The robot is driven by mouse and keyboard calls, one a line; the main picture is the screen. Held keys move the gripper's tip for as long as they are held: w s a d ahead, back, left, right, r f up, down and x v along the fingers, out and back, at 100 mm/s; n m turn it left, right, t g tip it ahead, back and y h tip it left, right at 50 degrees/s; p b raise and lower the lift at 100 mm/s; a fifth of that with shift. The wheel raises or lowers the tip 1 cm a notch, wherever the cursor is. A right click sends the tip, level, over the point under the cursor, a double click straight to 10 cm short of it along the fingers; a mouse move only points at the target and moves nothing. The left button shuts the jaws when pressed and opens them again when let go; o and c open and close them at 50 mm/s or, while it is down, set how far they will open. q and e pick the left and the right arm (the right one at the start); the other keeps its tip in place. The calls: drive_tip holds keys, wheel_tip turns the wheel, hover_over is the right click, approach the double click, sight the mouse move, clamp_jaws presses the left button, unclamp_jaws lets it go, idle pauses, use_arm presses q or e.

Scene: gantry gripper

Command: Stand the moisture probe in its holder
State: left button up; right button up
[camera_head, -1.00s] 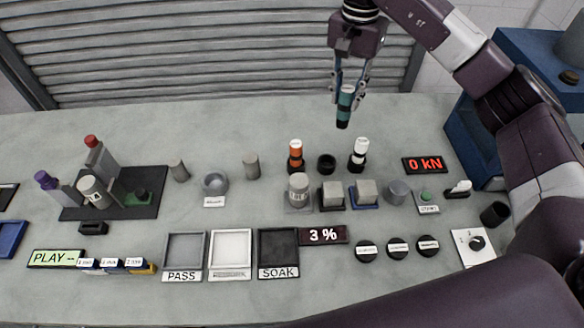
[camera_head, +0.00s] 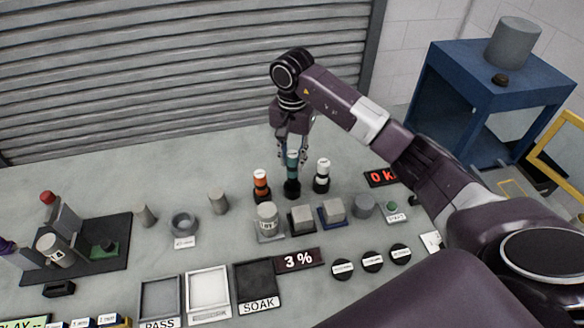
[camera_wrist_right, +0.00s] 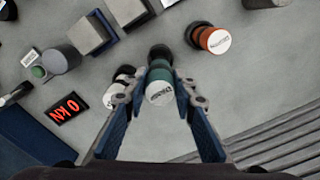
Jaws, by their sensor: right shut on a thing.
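A teal probe with a pale labelled top (camera_head: 292,157) is upright between the fingers of my right gripper (camera_head: 292,156). Its lower end meets the black round holder (camera_head: 292,190) in the head view; I cannot tell how far it is inside. In the right wrist view the fingers (camera_wrist_right: 160,98) close on the teal probe (camera_wrist_right: 159,78), with a black part (camera_wrist_right: 160,52) just beyond it. An orange probe (camera_head: 261,182) and a white probe (camera_head: 322,172) stand in black holders on either side. My left gripper is not in view.
Grey blocks (camera_head: 334,208) and a grey labelled canister (camera_head: 267,215) stand in front of the holders. A "3 %" display (camera_head: 298,259) lies nearer. The bench behind the holders is clear.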

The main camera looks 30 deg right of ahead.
sight(292, 172)
wheel_tip(292, 172, down, 4)
drive_tip(key=shift+a+f+p, duration=0.1)
drive_tip(key=shift+f+p, duration=0.15)
drive_tip(key=shift+p, duration=0.3)
drive_tip(key=shift+f, duration=0.3)
drive_tip(key=shift+f, duration=0.1)
drive_tip(key=shift+f, duration=0.15)
drive_tip(key=o, duration=1.1)
drive_tip(key=shift+o, duration=0.2)
